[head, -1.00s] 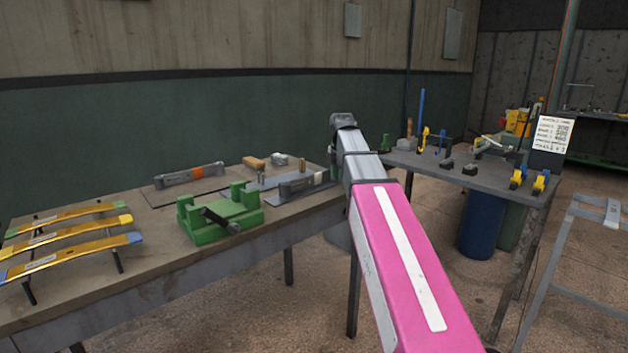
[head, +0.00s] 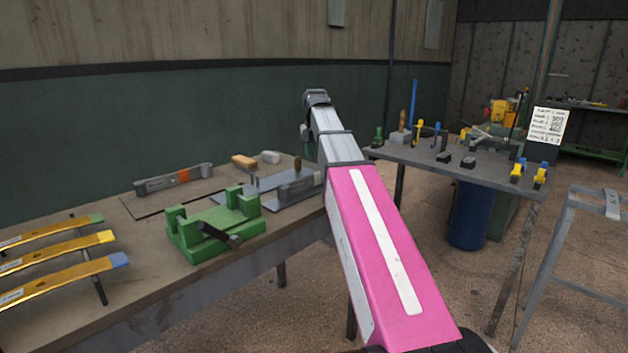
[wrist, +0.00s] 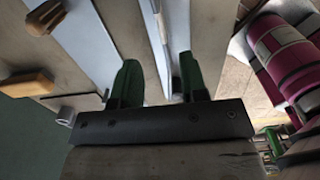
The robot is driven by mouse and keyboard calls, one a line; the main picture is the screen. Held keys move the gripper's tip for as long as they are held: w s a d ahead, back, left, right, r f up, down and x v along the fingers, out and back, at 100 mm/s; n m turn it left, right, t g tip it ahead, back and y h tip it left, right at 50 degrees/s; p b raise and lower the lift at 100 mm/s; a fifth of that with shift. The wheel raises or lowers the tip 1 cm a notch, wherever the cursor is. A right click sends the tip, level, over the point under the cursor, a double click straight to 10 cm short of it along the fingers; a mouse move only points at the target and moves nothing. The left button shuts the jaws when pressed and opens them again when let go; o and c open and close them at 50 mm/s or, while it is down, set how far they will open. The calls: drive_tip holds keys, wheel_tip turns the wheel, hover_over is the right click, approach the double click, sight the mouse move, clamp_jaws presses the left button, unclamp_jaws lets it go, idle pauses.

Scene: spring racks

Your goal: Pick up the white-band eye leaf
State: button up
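I cannot pick out the white-band eye leaf for certain. A grey strip with a pale label (head: 612,204) lies on the metal stand at the far right of the head view. Three golden leaves lie on the left of the bench: one green-ended (head: 94,219), one yellow-ended (head: 100,238) and one blue-ended (head: 110,261). None shows a clear white band. In the wrist view, my gripper (wrist: 160,82) has its two green fingers apart, with nothing visibly clamped between them. It is above the bench's right part; its fingers are mostly hidden in the head view.
A green fixture with a black handle (head: 213,225) stands on the bench (head: 140,275). Behind it are a grey bar with an orange band (head: 172,179) and a wooden block (head: 244,162). A second table (head: 480,178) holds small clamps and tools. Floor separates the tables.

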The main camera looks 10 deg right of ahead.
sight(316, 186)
drive_tip(key=shift+d+f, duration=0.15)
drive_tip(key=shift+f, duration=4.25)
clamp_jaws()
